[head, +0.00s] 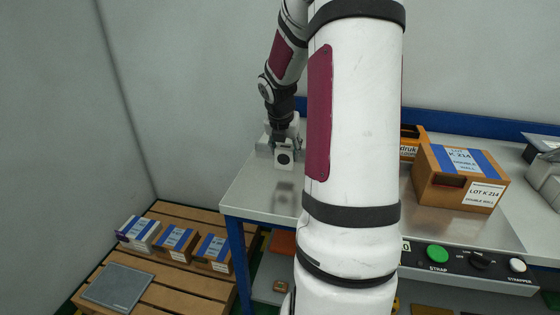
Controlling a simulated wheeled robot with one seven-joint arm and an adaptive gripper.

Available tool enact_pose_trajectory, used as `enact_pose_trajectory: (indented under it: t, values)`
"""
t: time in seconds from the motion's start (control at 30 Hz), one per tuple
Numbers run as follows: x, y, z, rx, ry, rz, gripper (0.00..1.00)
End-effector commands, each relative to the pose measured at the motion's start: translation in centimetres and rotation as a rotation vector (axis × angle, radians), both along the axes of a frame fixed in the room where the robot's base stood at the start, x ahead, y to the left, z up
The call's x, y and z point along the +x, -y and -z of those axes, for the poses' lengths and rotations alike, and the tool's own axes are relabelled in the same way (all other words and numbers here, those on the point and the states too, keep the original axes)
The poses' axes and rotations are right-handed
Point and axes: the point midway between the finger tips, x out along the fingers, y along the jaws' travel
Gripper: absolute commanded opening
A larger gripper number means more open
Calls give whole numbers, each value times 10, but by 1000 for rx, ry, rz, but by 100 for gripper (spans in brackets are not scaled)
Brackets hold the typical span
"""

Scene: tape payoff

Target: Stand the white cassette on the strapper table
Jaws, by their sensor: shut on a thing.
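The white cassette (283,166), a small white block with a round black spot on its face, is upright in my gripper (284,146). My gripper points down and is shut on it; the fingers are small and partly hidden at this distance. The cassette is over the left part of the strapper table (248,192), a grey metal top on blue legs. A dark reflection or shadow lies below the cassette, with bare tabletop between, so it looks held a little above the surface. My arm hides the middle of the table.
A control panel (470,264) with a green button runs along the front edge. Small taped boxes (175,241) and a grey pad (118,287) lie on a wooden pallet (190,282) at left.

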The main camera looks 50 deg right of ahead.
Motion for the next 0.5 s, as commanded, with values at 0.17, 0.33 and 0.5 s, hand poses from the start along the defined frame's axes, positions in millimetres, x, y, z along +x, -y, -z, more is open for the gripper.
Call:
enact_pose_trajectory:
  t: [0.17, 0.33, 0.5]
  values:
    - [12, 5, 1, -1, 1, 1, 11]
    - [20, 7, 11, 1, -1, 0, 11]
    - [20, 7, 35, -1, -2, 1, 11]
